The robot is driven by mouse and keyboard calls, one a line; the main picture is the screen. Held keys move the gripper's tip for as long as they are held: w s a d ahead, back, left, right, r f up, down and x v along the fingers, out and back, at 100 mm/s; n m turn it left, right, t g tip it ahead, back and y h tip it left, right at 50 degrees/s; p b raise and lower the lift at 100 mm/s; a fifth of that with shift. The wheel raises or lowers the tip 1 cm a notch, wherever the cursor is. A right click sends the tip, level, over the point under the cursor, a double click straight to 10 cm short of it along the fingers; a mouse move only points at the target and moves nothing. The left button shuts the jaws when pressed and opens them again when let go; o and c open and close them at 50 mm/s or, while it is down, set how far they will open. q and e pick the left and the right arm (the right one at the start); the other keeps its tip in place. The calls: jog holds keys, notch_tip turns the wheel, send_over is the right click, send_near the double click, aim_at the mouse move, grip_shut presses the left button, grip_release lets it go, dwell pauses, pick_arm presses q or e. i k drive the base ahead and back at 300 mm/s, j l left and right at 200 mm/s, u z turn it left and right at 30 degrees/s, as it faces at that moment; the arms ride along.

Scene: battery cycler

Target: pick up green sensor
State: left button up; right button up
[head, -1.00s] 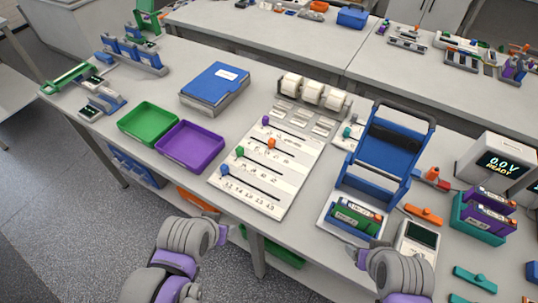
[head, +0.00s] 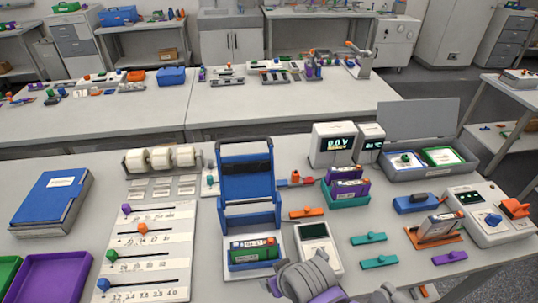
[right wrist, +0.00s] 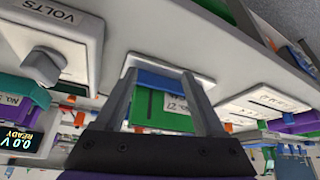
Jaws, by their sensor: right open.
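A green block with a number label (right wrist: 163,108) shows between and beyond my right gripper's fingers in the right wrist view. It sits at a blue holder. My right gripper (right wrist: 163,85) is open, its two grey fingers apart with nothing clearly held. In the head view, a green cell with an orange end (head: 252,250) lies in a blue cradle at the front centre. A small green knob-like part (head: 405,160) sits in an open grey case at the right. I cannot tell which of these is the green sensor. My left gripper is out of view.
A white meter (head: 313,238) stands right of the cradle. A blue upright frame (head: 248,178) rises behind it. Teal clips (head: 369,238), an orange clip (head: 306,212) and a teal holder with purple cells (head: 347,200) crowd the right. A slider board (head: 150,240) lies left.

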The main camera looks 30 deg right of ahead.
aim_at(405, 157)
jog(key=k, duration=0.55)
jog(key=k+l+z, duration=0.1)
jog(key=z, duration=1.05)
jog(key=i+l, duration=0.15)
jog(key=l, duration=0.25)
jog(key=i+l, duration=0.1)
jog(key=l, duration=0.3)
jog(key=i+l, duration=0.15)
jog(key=l, duration=0.25)
jog(key=i+l, duration=0.15)
jog(key=l, duration=0.25)
jog(key=i+l+u, duration=0.2)
jog(key=u, duration=0.15)
jog(key=i+l+u, duration=0.1)
jog(key=l+u, duration=0.25)
jog(key=l, duration=0.15)
jog(key=i+l+u, duration=0.1)
jog(key=l+u, duration=0.2)
